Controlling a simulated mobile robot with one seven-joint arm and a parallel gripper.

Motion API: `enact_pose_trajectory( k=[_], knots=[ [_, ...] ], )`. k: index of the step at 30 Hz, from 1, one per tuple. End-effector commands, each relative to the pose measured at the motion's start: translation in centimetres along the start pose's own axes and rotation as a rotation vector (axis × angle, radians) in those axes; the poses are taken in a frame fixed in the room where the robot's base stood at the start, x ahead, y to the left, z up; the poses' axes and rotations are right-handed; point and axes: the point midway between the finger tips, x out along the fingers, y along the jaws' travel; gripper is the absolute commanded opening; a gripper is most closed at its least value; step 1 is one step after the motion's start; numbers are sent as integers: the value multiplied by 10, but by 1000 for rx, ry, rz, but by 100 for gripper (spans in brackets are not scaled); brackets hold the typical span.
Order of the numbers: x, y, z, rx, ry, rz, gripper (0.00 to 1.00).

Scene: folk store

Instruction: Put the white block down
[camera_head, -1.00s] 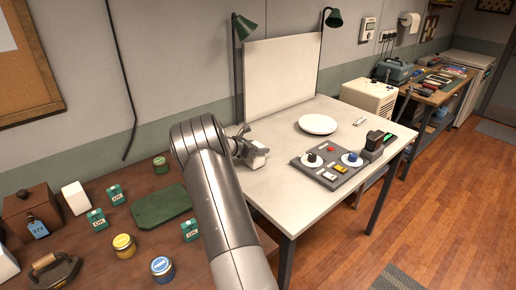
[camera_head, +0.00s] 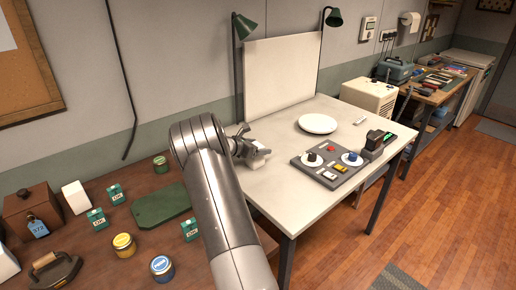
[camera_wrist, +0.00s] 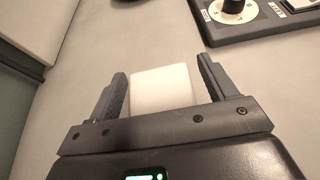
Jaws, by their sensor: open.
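The white block (camera_wrist: 163,88) is between the two dark fingers of my gripper (camera_wrist: 161,66) in the wrist view. The fingers are spread, with a visible gap on each side of the block. In the head view the white block (camera_head: 262,161) is on the pale table (camera_head: 300,185), near its left side, just under my gripper (camera_head: 258,149). My gripper partly hides it there.
A white plate (camera_head: 318,124) lies behind and to the right. A grey panel (camera_head: 335,170) with knobs and small coloured parts is to the right. A white upright board (camera_head: 283,75) stands at the back. The table between the block and the panel is clear.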

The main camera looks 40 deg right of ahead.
Motion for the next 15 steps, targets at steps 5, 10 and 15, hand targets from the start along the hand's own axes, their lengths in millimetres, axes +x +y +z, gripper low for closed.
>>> enact_pose_trajectory(
  k=[5, 10, 15],
  knots=[
    [-33, 2, -1, -1, 2, 6, 78],
    [-71, 2, -1, -1, 1, 5, 78],
    [-100, 1, -1, -2, 1, 4, 78]
  ],
)
